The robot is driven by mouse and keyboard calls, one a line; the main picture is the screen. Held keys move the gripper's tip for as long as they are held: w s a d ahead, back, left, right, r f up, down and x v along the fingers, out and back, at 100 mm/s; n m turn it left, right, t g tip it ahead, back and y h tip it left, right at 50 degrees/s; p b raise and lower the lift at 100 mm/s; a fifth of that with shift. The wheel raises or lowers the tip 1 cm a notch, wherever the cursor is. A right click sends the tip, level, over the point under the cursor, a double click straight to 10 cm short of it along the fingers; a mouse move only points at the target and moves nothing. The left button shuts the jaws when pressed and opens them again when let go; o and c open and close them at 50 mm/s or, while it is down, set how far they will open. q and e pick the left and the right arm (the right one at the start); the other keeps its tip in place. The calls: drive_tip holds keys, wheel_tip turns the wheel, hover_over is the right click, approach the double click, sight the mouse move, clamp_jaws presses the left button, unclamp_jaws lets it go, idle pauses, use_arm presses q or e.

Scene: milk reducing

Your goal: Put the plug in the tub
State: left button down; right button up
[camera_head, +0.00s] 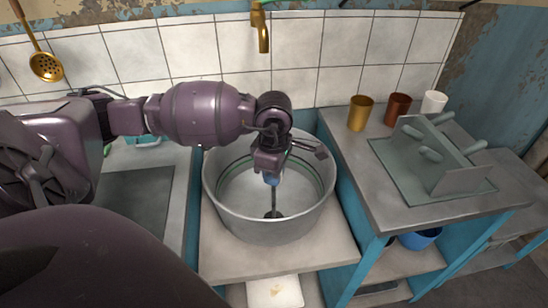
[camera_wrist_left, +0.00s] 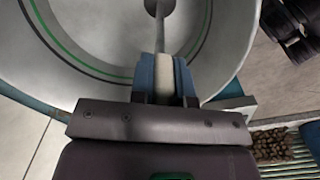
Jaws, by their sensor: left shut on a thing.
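The tub (camera_head: 325,200) is a large round grey metal vessel with a green line inside, standing on a low shelf. My left gripper (camera_head: 272,179) points down into it and is shut on the plug. In the left wrist view, the blue fingers of my left gripper (camera_wrist_left: 165,78) pinch the plug's pale handle. The plug (camera_head: 274,213) is a thin upright rod with a dark disc at its lower end, near the tub's floor. It also shows in the left wrist view (camera_wrist_left: 160,38). I cannot tell if the disc touches the floor. My right gripper is not in view.
A golden tap (camera_head: 263,32) hangs above the tub from the tiled wall. On the right counter (camera_head: 378,196) stand a gold cup (camera_head: 360,113), a copper cup (camera_head: 397,109), a white cup (camera_head: 433,102) and a grey-green rack (camera_head: 445,165). A blue bowl (camera_head: 420,238) sits below.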

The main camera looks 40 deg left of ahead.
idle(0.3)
use_arm(q)
drive_tip(key=shift+c, duration=1.8)
unclamp_jaws()
drive_tip(key=shift+r+p, duration=1.55)
drive_tip(key=shift+r, duration=2.2)
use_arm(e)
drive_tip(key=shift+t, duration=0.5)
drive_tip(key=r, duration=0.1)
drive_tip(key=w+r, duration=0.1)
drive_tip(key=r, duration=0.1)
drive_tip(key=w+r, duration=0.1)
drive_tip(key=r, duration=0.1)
use_arm(q)
drive_tip(key=shift+f, duration=0.1)
